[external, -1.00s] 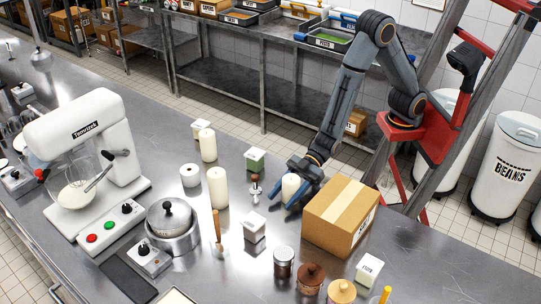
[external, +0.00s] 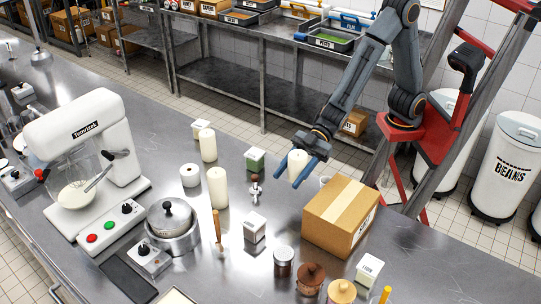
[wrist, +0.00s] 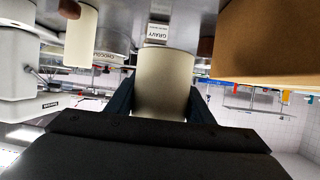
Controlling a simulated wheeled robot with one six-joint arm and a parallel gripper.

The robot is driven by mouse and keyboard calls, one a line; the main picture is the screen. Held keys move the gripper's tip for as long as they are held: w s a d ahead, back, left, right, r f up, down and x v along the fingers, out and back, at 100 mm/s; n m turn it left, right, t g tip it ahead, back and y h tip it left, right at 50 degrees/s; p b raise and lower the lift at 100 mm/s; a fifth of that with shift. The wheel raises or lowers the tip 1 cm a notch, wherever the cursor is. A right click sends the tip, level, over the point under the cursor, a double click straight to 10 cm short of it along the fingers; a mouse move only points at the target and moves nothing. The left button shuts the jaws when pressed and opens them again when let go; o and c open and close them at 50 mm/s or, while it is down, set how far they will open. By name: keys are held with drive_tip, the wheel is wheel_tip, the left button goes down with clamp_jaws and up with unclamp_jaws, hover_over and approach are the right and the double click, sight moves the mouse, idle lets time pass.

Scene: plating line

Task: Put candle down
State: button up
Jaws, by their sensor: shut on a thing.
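My gripper (external: 300,172) is shut on a cream candle (external: 297,158), with a blue finger on either side of it. It holds the candle upright over the far side of the steel counter, left of the cardboard box. The candle appears to be above the surface. In the wrist view the held candle (wrist: 165,82) fills the space between the fingers. Two other cream candles stand on the counter to the left, a rear one (external: 208,146) and a taller front one (external: 217,187).
The cardboard box (external: 332,232) is close on the right, with a small pale cup (external: 325,181) behind it.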

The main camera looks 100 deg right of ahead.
sight(340, 208)
drive_tip(key=s+a+r+n+g+y+p, duration=0.3)
drive_tip(key=s+a+r+p, duration=0.2)
drive_tip(key=s+a+r, duration=0.8)
drive_tip(key=shift+w+a+f+p, duration=0.1)
drive_tip(key=shift+a+f+p, duration=0.05)
drive_tip(key=shift+f, duration=1.75)
drive_tip(key=shift+w+a+f+p, duration=0.15)
drive_tip(key=shift+f+p, duration=0.05)
drive_tip(key=shift+f, duration=1.7)
drive_tip(key=shift+w+a+f+p, duration=0.1)
drive_tip(key=shift+a+f+p, duration=0.05)
drive_tip(key=shift+f, duration=1.75)
drive_tip(key=shift+f, duration=0.1)
drive_tip(key=o, duration=1.2)
drive_tip(key=shift+r, duration=0.2)
drive_tip(key=b+v, duration=0.1)
drive_tip(key=v, duration=1.1)
drive_tip(key=shift+a+r+b, duration=0.1)
drive_tip(key=shift+b, duration=0.25)
